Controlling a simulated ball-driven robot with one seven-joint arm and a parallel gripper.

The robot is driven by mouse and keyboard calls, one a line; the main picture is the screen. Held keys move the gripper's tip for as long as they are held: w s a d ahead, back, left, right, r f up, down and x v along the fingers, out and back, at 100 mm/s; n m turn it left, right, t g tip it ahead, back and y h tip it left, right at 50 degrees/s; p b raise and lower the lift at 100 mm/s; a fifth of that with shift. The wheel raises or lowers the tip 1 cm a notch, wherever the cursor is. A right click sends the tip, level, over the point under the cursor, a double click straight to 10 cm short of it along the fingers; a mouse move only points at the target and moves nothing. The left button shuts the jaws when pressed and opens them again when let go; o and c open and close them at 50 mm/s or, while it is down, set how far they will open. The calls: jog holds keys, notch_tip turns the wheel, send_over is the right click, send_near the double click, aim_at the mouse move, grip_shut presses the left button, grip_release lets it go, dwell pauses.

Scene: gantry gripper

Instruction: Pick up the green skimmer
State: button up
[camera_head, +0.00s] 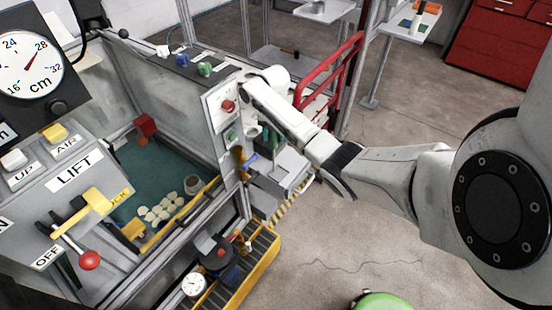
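I cannot make out the green skimmer for certain. A small dark green upright thing (267,134) shows just below my arm, among small tools by a grey box; it is too small and too covered to name. A rounded green thing (384,300) is cut off by the bottom edge, and I cannot tell what it is. My arm reaches from the right edge to the machine's corner post. Its far end is at the switch panel, and I see no gripper fingers there.
The switch panel (222,116) stands close to my arm's far end. A yellow-edged tray (258,262) sits low in front. Red rails (334,72) stand behind. Floor at lower right is mostly clear.

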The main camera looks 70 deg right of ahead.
jog(key=c, duration=0.7)
grip_shut()
jog(key=shift+w+r, duration=0.1)
jog(key=shift+r, duration=0.05)
